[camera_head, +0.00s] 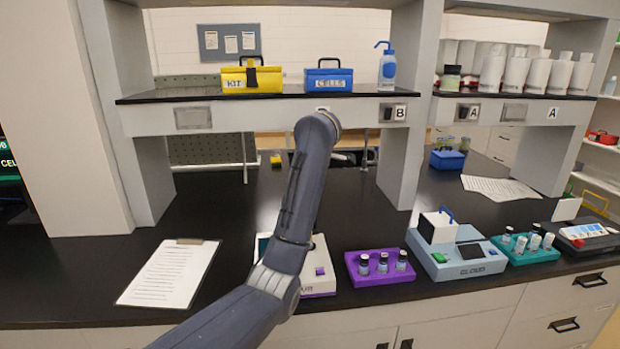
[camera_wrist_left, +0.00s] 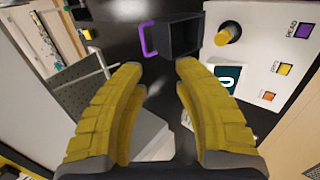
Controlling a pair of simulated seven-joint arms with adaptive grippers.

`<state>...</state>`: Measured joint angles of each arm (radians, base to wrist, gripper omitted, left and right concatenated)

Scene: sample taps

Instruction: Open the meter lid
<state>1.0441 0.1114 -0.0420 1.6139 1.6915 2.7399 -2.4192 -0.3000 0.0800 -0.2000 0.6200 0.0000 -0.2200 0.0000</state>
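The white meter (camera_head: 318,270) with a purple button stands at the counter front, mostly hidden behind my left arm. The left wrist view shows its white face (camera_wrist_left: 270,45) with buttons, a small green screen and a yellow round part (camera_wrist_left: 228,33). Beside these is a dark, hollow-looking lid (camera_wrist_left: 180,36) with a purple handle (camera_wrist_left: 148,39); its exact tilt is hard to tell. My left gripper (camera_wrist_left: 160,65) has its two yellow fingers apart with nothing between them. The handle lies just beyond the fingertips, apparently untouched. My right gripper is in neither view.
A purple rack (camera_head: 378,278) with vials stands right of the meter, then a blue meter (camera_head: 475,268) and a teal rack (camera_head: 530,256). A clipboard (camera_head: 168,275) lies left. A shelf (camera_head: 270,95) spans behind. The black counter between clipboard and shelf is clear.

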